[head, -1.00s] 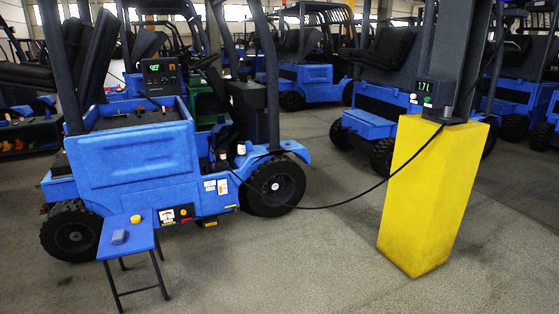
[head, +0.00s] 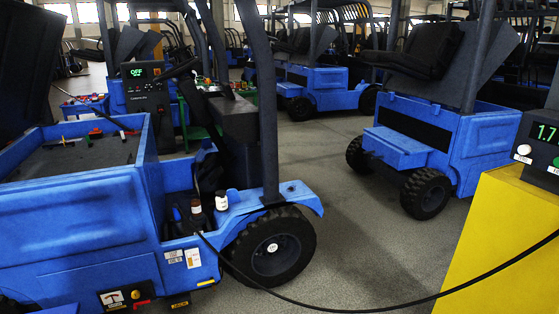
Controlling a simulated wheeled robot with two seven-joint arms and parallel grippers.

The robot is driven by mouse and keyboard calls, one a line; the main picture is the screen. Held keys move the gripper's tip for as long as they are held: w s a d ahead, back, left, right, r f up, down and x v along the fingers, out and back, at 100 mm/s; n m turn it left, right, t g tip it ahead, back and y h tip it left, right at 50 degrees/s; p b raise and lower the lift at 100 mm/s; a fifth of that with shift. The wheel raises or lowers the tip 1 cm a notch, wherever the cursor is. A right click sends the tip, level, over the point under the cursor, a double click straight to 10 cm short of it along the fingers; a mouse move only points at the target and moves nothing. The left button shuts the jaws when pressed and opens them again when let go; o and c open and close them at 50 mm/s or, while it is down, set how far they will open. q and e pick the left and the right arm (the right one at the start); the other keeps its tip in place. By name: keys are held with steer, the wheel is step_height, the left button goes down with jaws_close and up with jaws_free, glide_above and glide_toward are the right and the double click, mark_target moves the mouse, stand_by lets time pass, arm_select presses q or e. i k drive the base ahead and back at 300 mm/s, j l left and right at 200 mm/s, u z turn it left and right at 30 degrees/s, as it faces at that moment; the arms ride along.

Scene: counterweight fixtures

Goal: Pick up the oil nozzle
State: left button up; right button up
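A black hose (head: 350,309) runs from the right edge, in front of the yellow pillar, to the side of the near blue forklift (head: 85,225). Its far end (head: 200,236) reaches the step area beside the front wheel. The oil nozzle itself is too small and dark there to tell apart from the forklift's parts. A white-capped brown bottle (head: 196,207) and a white-capped dark bottle (head: 221,202) stand just above the hose end. Neither of my grippers is in view.
The yellow pillar (head: 495,250) carries a dark unit (head: 540,143) with a green display reading 1.7. A second blue forklift (head: 480,150) stands behind it. Grey floor (head: 350,225) is open between the two forklifts. The hose hangs across the front.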

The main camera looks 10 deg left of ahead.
mark_target(177, 218)
steer(key=i+u, duration=0.15)
steer(key=i, duration=0.45)
steer(key=i+l+u, duration=0.15)
steer(key=i, duration=0.4)
steer(key=i+l+u, duration=0.2)
steer(key=i, duration=0.4)
